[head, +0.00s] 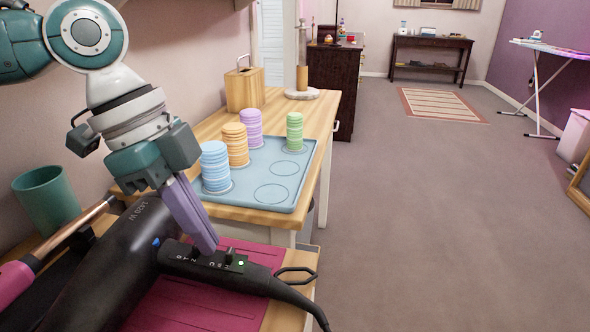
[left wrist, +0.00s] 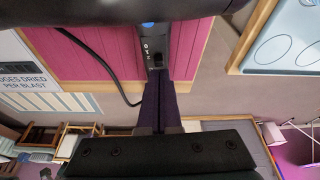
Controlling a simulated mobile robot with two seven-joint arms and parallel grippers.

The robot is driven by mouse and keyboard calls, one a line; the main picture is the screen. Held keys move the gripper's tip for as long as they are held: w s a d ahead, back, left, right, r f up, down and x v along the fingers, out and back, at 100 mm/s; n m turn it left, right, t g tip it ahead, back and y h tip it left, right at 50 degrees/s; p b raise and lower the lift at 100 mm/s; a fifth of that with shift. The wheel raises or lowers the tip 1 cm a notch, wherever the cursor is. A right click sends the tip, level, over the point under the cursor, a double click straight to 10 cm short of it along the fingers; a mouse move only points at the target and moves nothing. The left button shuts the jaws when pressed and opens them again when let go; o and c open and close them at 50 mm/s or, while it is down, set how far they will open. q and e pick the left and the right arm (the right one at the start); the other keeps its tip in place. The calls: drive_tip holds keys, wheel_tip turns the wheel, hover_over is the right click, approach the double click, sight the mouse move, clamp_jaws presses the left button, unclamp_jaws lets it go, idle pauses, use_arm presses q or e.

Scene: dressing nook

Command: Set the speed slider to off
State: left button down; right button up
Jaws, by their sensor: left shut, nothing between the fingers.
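A black hair dryer (head: 118,252) lies on a pink mat (head: 172,305), its handle (head: 262,277) pointing right. White marks, sliding switches and a small green light (head: 241,263) are on the handle. My left gripper (head: 207,250) is shut and empty, its purple fingertips down at the handle's switches. In the left wrist view the fingers (left wrist: 160,88) reach the handle (left wrist: 150,45) beside a slider (left wrist: 156,60) and small white marks. The fingertips partly hide the switches, so I cannot tell the speed setting or whether they touch. My right gripper is not in view.
A curling iron (head: 35,262) and a green cup (head: 48,200) are at the left. Behind the dryer, a blue tray (head: 255,199) with several stacks of coloured discs sits on a wooden table (head: 318,110). Open floor (head: 430,210) lies to the right.

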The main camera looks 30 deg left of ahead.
use_arm(q)
drive_tip(key=shift+d+f, duration=0.1)
drive_tip(key=shift+f, duration=0.25)
drive_tip(key=shift+s+a+r+p, duration=0.2)
drive_tip(key=shift+a+p, duration=0.3)
drive_tip(key=shift+p, duration=0.1)
drive_tip(key=shift+s+a+r+p, duration=0.15)
drive_tip(key=shift+a+r+p, duration=0.05)
drive_tip(key=shift+a+p, duration=0.35)
drive_tip(key=shift+s+a+f, duration=0.1)
drive_tip(key=shift+a, duration=0.1)
drive_tip(key=shift+f, duration=0.1)
